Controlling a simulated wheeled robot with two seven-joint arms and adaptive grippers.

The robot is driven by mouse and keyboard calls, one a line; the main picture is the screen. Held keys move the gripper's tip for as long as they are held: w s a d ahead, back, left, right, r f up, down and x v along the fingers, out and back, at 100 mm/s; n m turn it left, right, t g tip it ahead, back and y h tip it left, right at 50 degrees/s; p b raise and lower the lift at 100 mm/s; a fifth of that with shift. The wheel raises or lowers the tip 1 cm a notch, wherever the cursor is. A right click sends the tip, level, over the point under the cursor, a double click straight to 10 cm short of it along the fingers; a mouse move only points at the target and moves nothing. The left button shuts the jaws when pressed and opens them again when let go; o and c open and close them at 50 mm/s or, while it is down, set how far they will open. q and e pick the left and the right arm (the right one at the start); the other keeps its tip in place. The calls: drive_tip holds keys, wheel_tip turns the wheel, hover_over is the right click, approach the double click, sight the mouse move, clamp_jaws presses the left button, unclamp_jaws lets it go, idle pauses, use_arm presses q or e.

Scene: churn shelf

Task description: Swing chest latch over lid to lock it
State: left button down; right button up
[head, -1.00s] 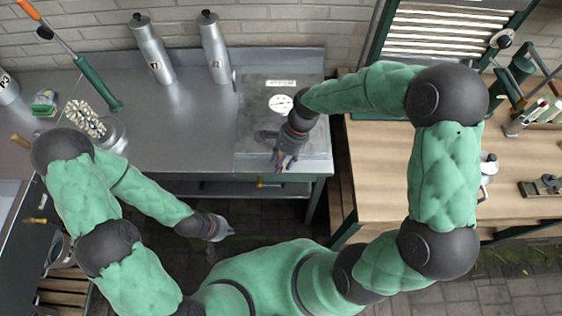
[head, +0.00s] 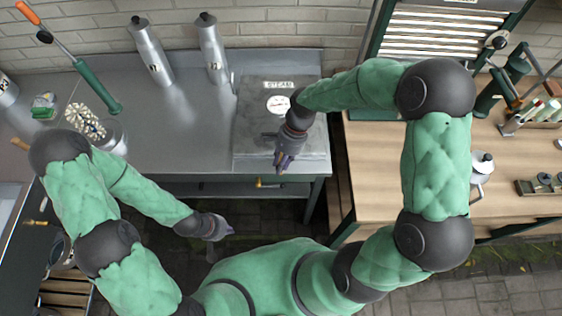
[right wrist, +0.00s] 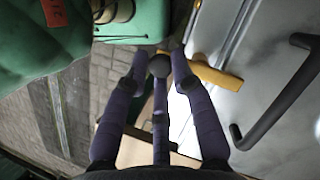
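The metal chest (head: 309,140) is a grey steel box set at the right end of the steel counter, with a round dial on its closed-looking lid. A yellow latch bar (head: 268,184) shows at its front; it also shows in the right wrist view (right wrist: 215,74). A black lid handle (right wrist: 283,97) lies right of it. My right gripper (head: 284,165) hangs at the chest's front edge, just above the latch. Its purple fingers are apart, with the right fingertip beside the latch's end; contact is unclear. My left gripper (head: 221,231) is low in front of the counter, away from the chest; its fingers are unclear.
Two steel canisters (head: 151,52) stand at the counter's back. A glass jar (head: 112,138) stands at left. A wooden table (head: 390,170) is right of the chest, with a small kettle (head: 482,170). The middle of the counter is clear.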

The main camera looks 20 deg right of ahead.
drive_tip(key=shift+o, duration=1.1)
drive_tip(key=shift+r, duration=0.1)
drive_tip(key=v, duration=1.2)
